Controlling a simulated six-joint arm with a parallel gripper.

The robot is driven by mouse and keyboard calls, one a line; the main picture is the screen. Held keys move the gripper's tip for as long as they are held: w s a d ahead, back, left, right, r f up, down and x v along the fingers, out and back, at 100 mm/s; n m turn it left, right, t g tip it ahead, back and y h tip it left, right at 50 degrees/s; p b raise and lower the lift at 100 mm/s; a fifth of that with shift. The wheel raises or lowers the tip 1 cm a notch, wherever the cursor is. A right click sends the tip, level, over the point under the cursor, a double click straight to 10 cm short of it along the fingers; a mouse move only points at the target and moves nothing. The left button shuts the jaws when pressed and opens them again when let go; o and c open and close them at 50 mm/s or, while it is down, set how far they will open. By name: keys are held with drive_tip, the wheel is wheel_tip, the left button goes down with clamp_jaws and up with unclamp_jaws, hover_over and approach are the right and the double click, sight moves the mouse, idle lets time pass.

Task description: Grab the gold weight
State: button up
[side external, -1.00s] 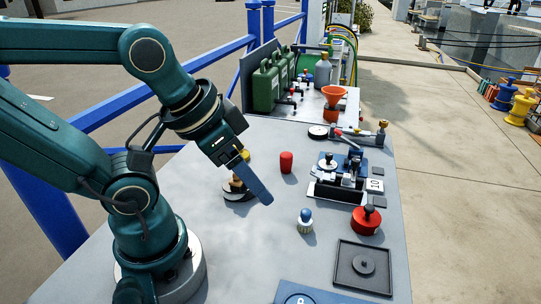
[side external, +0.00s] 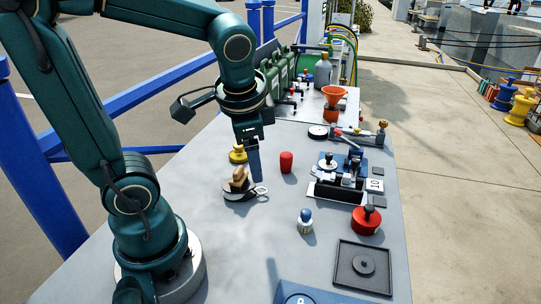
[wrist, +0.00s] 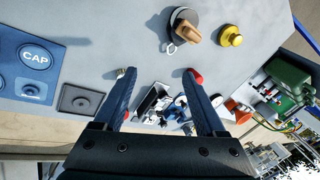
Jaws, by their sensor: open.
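The gold weight (side external: 238,155), a small yellow knobbed piece, stands upright on the grey table in the side external view, left of and behind my gripper's fingers. In the wrist view the gold weight (wrist: 231,37) is at the upper right, beyond the fingertips and apart from them. My gripper (side external: 256,178) points down over the table between the gold weight and the red cylinder. In the wrist view my gripper (wrist: 160,74) has its two fingers wide apart with nothing held between them.
A dark disc with a wooden knob (side external: 238,181) sits close to the gold weight. A red cylinder (side external: 286,162) stands right of my fingers. Further right are a blue-topped knob (side external: 305,219), a red weight (side external: 366,221), a black tray (side external: 345,280) and a metal fixture (side external: 338,190).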

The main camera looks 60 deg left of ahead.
sight(235, 145)
drive_tip(key=w+a+f+m+g+y, duration=0.2)
drive_tip(key=a+f+m+y, duration=0.1)
drive_tip(key=a, duration=0.4)
drive_tip(key=w+a+f+m+g+y, duration=0.2)
drive_tip(key=a+f+m+y, duration=0.1)
drive_tip(key=a, duration=0.5)
drive_tip(key=w+a+f+m+g+y, duration=0.2)
drive_tip(key=w+a+f+m+y, duration=0.1)
drive_tip(key=a+f+m, duration=0.2)
drive_tip(key=shift+a+f+m+g, duration=0.2)
drive_tip(key=shift+a+f, duration=0.15)
drive_tip(key=shift+a, duration=0.35)
drive_tip(key=shift+a+f+m+g, duration=0.1)
drive_tip(key=shift+a+f+g, duration=0.2)
drive_tip(key=shift+a, duration=0.35)
drive_tip(key=shift+x, duration=2.55)
clamp_jaws()
